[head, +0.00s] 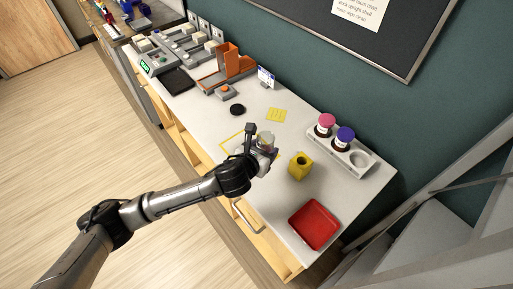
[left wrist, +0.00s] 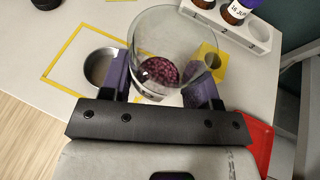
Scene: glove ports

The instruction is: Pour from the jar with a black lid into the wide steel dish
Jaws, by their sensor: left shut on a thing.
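My left gripper (head: 262,146) is shut on a clear glass jar (head: 266,138) above the bench. The left wrist view shows the jar (left wrist: 172,35) between the gripper's fingers (left wrist: 160,88), with its mouth open and dark purple-red bits (left wrist: 160,70) at the bottom. A black disc, apparently the jar's lid (head: 237,109), lies flat on the bench, apart from the jar. The wide steel dish (left wrist: 96,66) shows in the left wrist view, left of the jar and partly behind the left finger. In the head view I cannot make the dish out behind the gripper. My right gripper is out of view.
A yellow holder (head: 300,168) with a round hole stands close right of the jar. A red tray (head: 313,225) sits near the front corner. A white rack (head: 366,163) holds pink-lidded and blue-lidded jars. Yellow tape (left wrist: 62,48) outlines the dish's area. An orange stand (head: 232,63) is further back.

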